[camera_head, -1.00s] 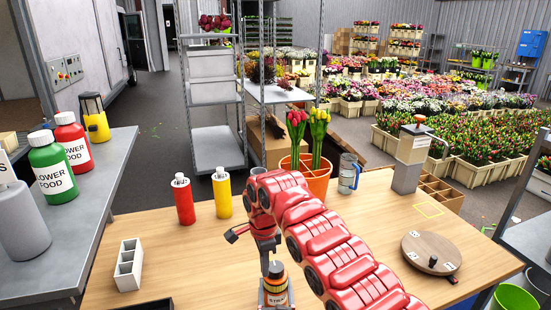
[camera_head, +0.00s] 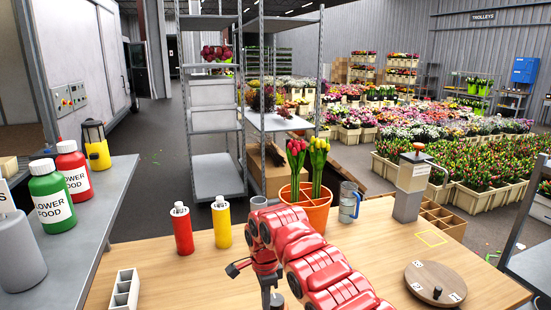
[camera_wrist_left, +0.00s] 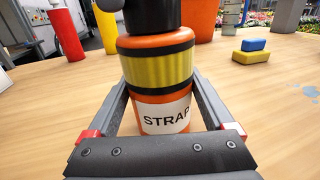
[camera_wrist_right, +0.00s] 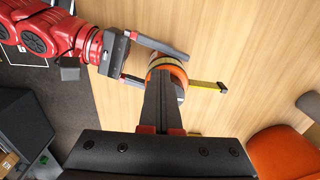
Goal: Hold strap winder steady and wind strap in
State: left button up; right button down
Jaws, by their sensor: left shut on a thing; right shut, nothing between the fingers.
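The strap winder (camera_wrist_left: 156,70) is an upright orange cylinder with black bands, a yellow strap band and a white STRAP label. My left gripper (camera_wrist_left: 158,108) is shut on it, one finger on each side. In the right wrist view the winder (camera_wrist_right: 167,66) shows from above, with a yellow strap end (camera_wrist_right: 209,85) sticking out to the right. My right gripper (camera_wrist_right: 163,84) is shut and empty, its fingertips over the winder's top; I cannot tell whether they touch it. In the head view the winder's body is below the picture edge.
Red (camera_head: 181,229) and yellow (camera_head: 222,223) bottles stand behind the winder, beside an orange pot of tulips (camera_head: 305,210). A white divided holder (camera_head: 124,288) is at left, a round wooden disc (camera_head: 435,284) at right. Blue (camera_wrist_left: 253,44) and yellow (camera_wrist_left: 250,57) blocks lie stacked.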

jog(key=shift+w+d, duration=0.15)
jog(key=shift+d, duration=0.05)
notch_tip(320, 180, up, 6)
jog(key=shift+s+a, duration=0.3)
jog(key=shift+a, duration=0.05)
dwell(0.6)
jog(key=shift+r, duration=0.1)
notch_tip(320, 180, down, 6)
dwell(0.8)
jog(key=shift+w+d, duration=0.35)
jog(key=shift+d, duration=0.1)
dwell(0.7)
